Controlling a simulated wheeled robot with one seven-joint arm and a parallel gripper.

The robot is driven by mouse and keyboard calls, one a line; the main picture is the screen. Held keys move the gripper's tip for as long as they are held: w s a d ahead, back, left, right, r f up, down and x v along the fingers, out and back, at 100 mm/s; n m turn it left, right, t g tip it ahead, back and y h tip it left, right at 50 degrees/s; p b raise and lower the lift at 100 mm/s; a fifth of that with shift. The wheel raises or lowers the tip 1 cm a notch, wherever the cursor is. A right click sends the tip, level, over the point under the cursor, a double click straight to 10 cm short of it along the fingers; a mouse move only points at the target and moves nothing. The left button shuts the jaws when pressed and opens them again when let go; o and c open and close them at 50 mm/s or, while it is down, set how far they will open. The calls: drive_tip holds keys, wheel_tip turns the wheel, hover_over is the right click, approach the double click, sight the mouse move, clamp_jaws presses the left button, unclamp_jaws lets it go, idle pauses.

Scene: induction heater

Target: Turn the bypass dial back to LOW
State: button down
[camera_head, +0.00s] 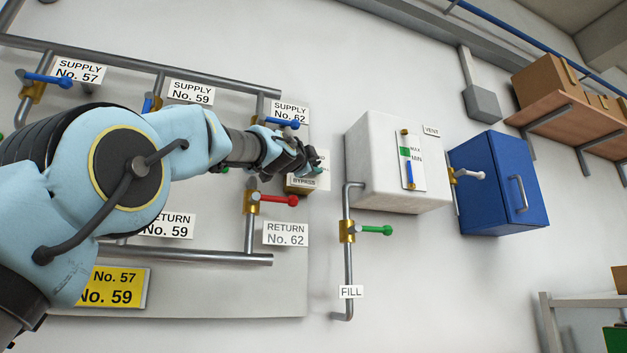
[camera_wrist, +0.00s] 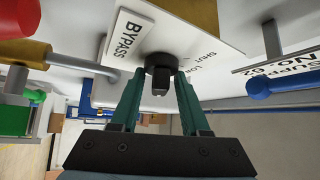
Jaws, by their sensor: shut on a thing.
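The bypass dial (camera_wrist: 160,66) is a black round knob on a white plate (camera_wrist: 190,25) marked BYPASS, with SHUT and LOW lettered beside it. My gripper (camera_wrist: 160,80) has its two teal fingers on either side of the knob, shut on it. Which mark the dial points to cannot be told. In the head view my gripper (camera_head: 312,165) is at the brass bypass block (camera_head: 299,187) below the SUPPLY No. 62 sign, and it hides the dial.
The red-handled return valve (camera_head: 275,198) is just below the bypass. The blue supply handle (camera_head: 284,123) is just above. A white tank (camera_head: 375,165), a green-handled fill valve (camera_head: 375,230) and a blue cabinet (camera_head: 490,185) are to the right. Wall between bypass and tank is bare.

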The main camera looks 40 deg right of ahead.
drive_tip(key=n+t, duration=0.2)
drive_tip(key=n, duration=0.1)
drive_tip(key=shift+s+d+f+h+b, duration=0.1)
drive_tip(key=shift+d+f+h+b, duration=0.1)
drive_tip(key=shift+h+b, duration=0.15)
drive_tip(key=n+t+p, duration=0.1)
drive_tip(key=n+t, duration=0.2)
drive_tip(key=n, duration=0.1)
drive_tip(key=shift+r, duration=0.15)
drive_tip(key=n+t+y+p, duration=0.1)
drive_tip(key=n+t+y, duration=0.1)
drive_tip(key=n+t, duration=0.1)
drive_tip(key=n+t+y+p, duration=0.1)
drive_tip(key=n+t+y, duration=0.1)
drive_tip(key=n, duration=0.3)
drive_tip(key=shift+a+t, duration=0.1)
drive_tip(key=shift+t, duration=0.8)
drive_tip(key=shift+n+t+y+p, duration=0.4)
drive_tip(key=shift+n+t+y, duration=0.4)
drive_tip(key=shift+n+y, duration=0.75)
drive_tip(key=shift+n+t+y+p, duration=0.4)
drive_tip(key=shift+n+t+y, duration=0.55)
drive_tip(key=shift+n, duration=1)
drive_tip(key=shift+a+n+y, duration=0.1)
drive_tip(key=shift+n+y, duration=0.3)
drive_tip(key=shift+y, duration=0.25)
drive_tip(key=c, duration=0.8)
unclamp_jaws()
drive_tip(key=shift+o, duration=0.2)
